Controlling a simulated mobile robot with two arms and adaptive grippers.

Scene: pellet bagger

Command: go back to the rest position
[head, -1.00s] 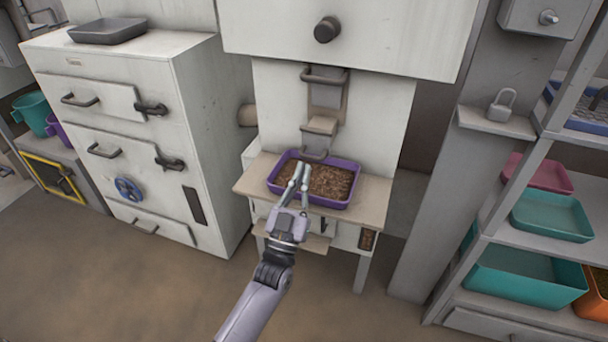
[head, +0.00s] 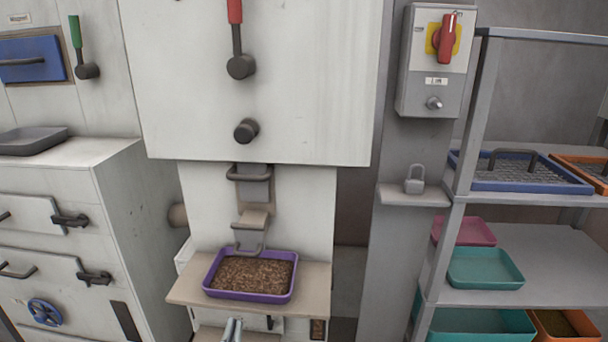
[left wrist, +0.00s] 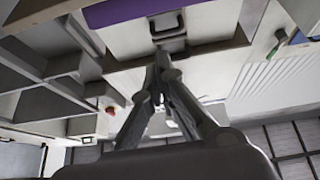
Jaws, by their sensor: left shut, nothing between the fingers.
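My left gripper (head: 232,329) shows only its fingertips at the bottom edge of the head view, below and in front of the purple tray. In the left wrist view the same gripper (left wrist: 162,58) shows its two fingers converging, shut and empty. The purple tray (head: 289,279) is filled with brown pellets and sits on the bagger's beige shelf (head: 190,291), under the spout (head: 252,226). The gripper is apart from the tray. The purple tray's edge also shows at the top of the left wrist view (left wrist: 125,10). My right gripper is not in view.
A white cabinet (head: 125,200) with handles and a grey tray (head: 33,141) stands at left. A grey post with a padlock (head: 414,182) and a switch box (head: 436,65) stands right of the bagger. A shelf rack (head: 480,297) with coloured trays is at far right.

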